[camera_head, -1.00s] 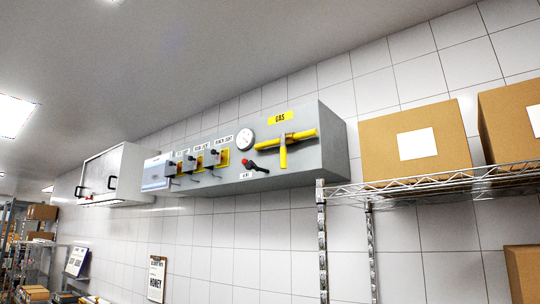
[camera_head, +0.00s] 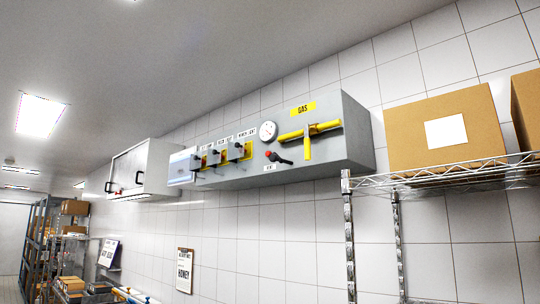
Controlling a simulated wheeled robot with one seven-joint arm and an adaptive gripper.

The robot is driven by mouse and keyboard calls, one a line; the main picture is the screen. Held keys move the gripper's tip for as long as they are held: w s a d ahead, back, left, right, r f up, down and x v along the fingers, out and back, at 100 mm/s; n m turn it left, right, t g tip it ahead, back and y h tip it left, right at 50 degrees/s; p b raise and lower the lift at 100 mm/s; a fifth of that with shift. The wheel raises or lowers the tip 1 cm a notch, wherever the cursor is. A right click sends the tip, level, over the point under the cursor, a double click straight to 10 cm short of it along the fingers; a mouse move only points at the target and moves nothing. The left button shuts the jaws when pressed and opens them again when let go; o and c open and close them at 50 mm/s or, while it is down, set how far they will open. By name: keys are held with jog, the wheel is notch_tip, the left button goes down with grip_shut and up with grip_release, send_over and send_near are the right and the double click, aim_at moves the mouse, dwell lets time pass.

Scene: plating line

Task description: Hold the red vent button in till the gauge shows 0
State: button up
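The red vent button (camera_head: 268,154) sits on the front of a grey wall panel (camera_head: 350,140), with a dark lever beside it and a small white label below. The round white gauge (camera_head: 268,131) is just above it; its needle and figures are too small to read. A yellow gas pipe with a yellow handle (camera_head: 308,147) is to the right, under a yellow GAS label (camera_head: 303,109). My gripper is not in view.
Several levers (camera_head: 217,157) line the panel's left part. A white cabinet (camera_head: 145,168) hangs further left. A wire shelf (camera_head: 430,178) with cardboard boxes (camera_head: 444,130) juts out at right.

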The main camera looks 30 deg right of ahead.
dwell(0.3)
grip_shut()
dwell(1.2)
